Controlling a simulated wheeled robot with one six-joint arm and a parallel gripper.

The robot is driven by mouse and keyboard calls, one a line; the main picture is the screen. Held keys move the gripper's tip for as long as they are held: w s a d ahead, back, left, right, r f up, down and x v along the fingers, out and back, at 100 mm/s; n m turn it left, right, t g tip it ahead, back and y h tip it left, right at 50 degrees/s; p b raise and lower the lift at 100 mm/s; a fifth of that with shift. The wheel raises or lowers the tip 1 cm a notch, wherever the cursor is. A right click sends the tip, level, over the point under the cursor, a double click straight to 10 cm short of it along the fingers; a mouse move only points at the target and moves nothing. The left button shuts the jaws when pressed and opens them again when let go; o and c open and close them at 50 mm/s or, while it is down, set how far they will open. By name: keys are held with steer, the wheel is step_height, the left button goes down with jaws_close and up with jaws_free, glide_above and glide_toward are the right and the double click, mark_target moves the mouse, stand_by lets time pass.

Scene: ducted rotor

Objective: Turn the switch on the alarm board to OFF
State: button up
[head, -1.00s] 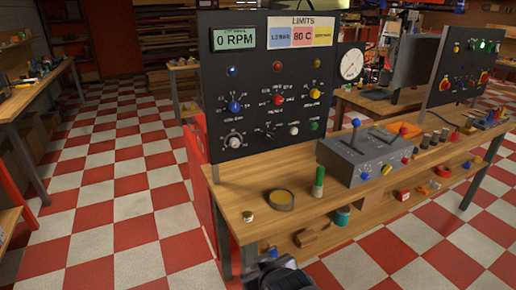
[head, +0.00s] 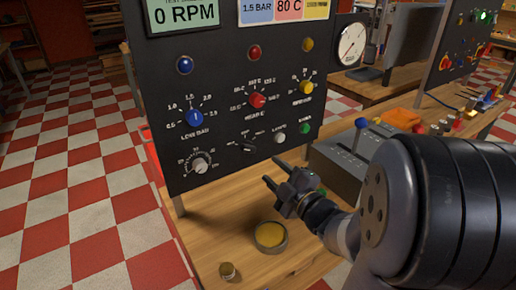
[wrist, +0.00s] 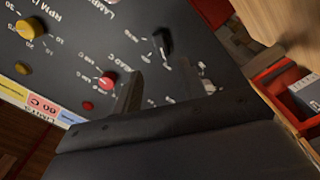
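The black board (head: 225,110) stands upright on the wooden bench, with blue, red and yellow knobs, lamps, a black switch and buttons. The small black switch (head: 249,147) is on its lower part, between the grey dial and the white button; its lettering is too small to read. In the wrist view the black switch (wrist: 163,40) shows just beyond the fingers, with the red knob (wrist: 107,81) to its left. My gripper (head: 273,172) is in front of the board's lower right part, below and right of the switch. Its fingers are apart, with nothing seen between them.
A round tin (head: 270,237) and a small jar (head: 228,271) stand on the bench below my gripper. A grey lever box (head: 340,160) stands to the right, partly behind my arm. A round gauge (head: 351,43) sits at the board's right edge.

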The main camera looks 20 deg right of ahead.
mark_target(251, 151)
steer(key=x, duration=0.9)
steer(key=shift+w+a+f+p, duration=0.1)
steer(key=shift+w+a+p, duration=0.1)
steer(key=shift+w+p, duration=0.15)
steer(key=shift+c, duration=0.6)
jaws_close()
